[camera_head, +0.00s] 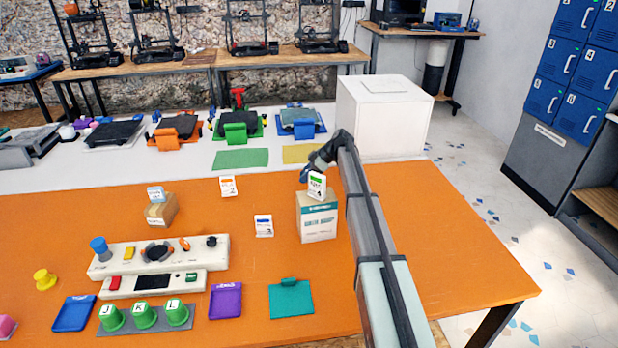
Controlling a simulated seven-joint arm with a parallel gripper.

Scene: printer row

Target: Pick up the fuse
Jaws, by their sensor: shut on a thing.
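My gripper (312,172) is at the end of my arm, above a white and teal carton (318,222). It is shut on a small white card-like piece with a green band (317,187). The piece is upright at the carton's top; I cannot tell whether it touches the carton. No readable label shows which thing is the fuse. Similar white pieces are an orange-banded one (228,186) and a blue-banded one (263,226) on the orange table. A light-blue one (156,194) sits on a brown box. My fingertips are small and partly hidden.
A white control panel (212,245) stands left on the orange table (440,235). Green cups (144,316), a blue tray (75,313), a purple tray (225,300) and a teal tray (291,299) line the front. A large white box (380,125) stands behind my arm. The table's right side is clear.

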